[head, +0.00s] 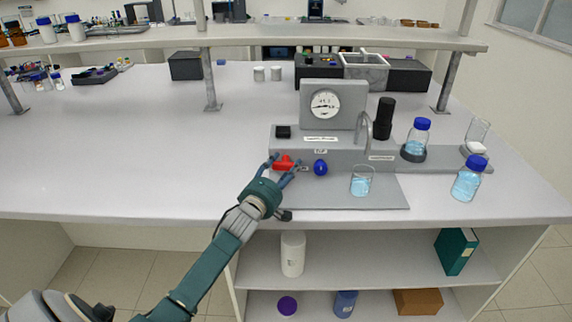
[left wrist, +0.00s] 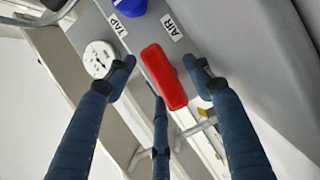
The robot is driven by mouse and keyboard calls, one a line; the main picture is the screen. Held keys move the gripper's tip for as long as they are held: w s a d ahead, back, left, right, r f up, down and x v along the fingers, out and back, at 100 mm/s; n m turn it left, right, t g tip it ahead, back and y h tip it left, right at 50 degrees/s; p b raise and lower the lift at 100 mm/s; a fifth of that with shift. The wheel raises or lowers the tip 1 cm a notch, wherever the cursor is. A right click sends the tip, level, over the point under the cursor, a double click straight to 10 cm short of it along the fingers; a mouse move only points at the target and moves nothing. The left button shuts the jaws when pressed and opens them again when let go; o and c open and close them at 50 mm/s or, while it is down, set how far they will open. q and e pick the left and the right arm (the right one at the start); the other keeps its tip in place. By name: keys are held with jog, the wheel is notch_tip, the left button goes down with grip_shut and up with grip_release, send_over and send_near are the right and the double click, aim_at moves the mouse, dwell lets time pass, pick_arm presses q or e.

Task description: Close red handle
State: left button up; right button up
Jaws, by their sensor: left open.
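The red handle (head: 284,163) is on the front of the grey membrane rig (head: 345,150), left of a blue knob (head: 320,167). My left gripper (head: 283,163) is open at the red handle. In the left wrist view the red handle (left wrist: 164,77) lies between the spread fingers of the left gripper (left wrist: 160,80), next to an "AIR" label (left wrist: 172,27). No clear contact shows. The blue knob (left wrist: 129,7) is at the top edge there, near a "TAP" label. My right gripper is not in view.
A pressure gauge (head: 325,103) stands on the rig, with a curved tap (head: 367,130) to its right. A beaker (head: 361,181) of blue liquid stands below the tap. Blue-capped bottles (head: 468,178) stand at the right. The bench (head: 130,150) left of the rig is clear.

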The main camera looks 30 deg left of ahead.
pick_arm(q)
jog(key=shift+w+a, duration=0.1)
jog(key=shift+w, duration=0.5)
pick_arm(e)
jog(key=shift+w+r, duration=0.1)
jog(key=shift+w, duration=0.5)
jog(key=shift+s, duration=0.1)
pick_arm(q)
jog(key=c, duration=1.2)
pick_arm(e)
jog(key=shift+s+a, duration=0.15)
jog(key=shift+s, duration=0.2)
pick_arm(q)
jog(key=shift+r, duration=0.1)
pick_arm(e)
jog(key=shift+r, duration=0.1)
